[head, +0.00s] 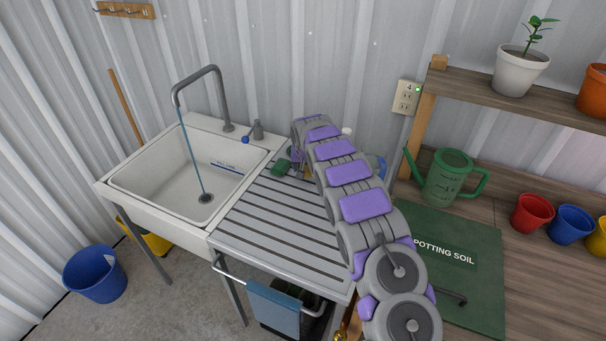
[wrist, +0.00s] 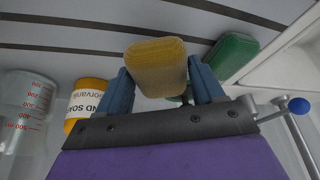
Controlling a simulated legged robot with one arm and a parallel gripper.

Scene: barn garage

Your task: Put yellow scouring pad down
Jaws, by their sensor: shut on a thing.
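The yellow scouring pad (wrist: 157,66) is between the two blue fingers of my gripper (wrist: 160,85) in the wrist view. My gripper is shut on it. The grey slatted draining board (head: 268,230) beside the sink shows beneath and in front of the pad in the wrist view (wrist: 60,33); I cannot tell whether the pad touches it. A green scouring pad (head: 281,168) lies on the board near the sink, and it shows just right of my gripper in the wrist view (wrist: 232,55).
The board's front half is clear.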

